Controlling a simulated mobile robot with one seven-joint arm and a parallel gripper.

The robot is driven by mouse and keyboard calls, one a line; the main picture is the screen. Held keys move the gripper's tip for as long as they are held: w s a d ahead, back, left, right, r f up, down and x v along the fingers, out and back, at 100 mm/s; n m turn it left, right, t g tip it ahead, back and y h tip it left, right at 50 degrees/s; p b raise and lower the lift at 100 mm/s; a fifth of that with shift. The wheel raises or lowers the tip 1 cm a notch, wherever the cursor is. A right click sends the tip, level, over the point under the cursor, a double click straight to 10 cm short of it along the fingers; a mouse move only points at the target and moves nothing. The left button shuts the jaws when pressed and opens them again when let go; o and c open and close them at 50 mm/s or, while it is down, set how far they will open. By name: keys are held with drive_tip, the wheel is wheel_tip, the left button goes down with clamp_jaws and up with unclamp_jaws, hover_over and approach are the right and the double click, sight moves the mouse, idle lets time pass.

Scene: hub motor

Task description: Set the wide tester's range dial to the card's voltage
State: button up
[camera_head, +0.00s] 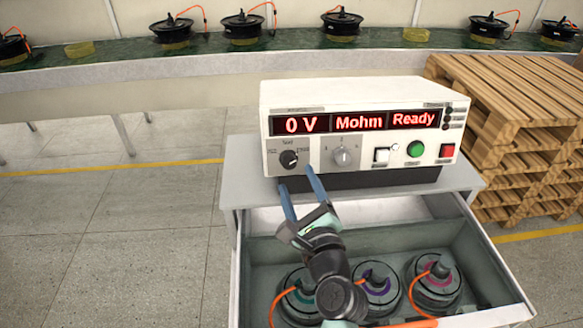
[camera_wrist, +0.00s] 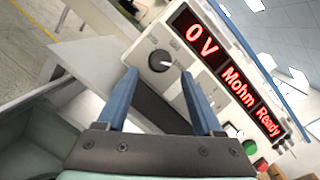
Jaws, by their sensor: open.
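The wide white tester (camera_head: 350,95) stands on a cabinet, its red display (camera_head: 361,123) reading "0 V", "Mohm" and "Ready". Its range dial (camera_head: 289,158) is a black knob at the left of the front panel, with a small white pointer mark. In the wrist view the dial (camera_wrist: 161,60) appears just beyond the fingertips, roughly between them. My gripper (camera_head: 296,177) is open and empty, its two blue fingers in front of and slightly below the dial, apart from it. The scale print around the dial is too small to read surely. I cannot make out a card.
Below, an open drawer (camera_head: 501,280) holds several motors with orange cables. Wooden pallets (camera_head: 515,110) stand at right.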

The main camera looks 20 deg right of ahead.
sight(290, 165)
drive_tip(key=shift+w+d, duration=0.2)
drive_tip(key=shift+w, duration=1.1)
drive_tip(key=shift+w+d, duration=0.15)
drive_tip(key=shift+w, duration=1.15)
drive_tip(key=shift+c, duration=0.3)
clamp_jaws()
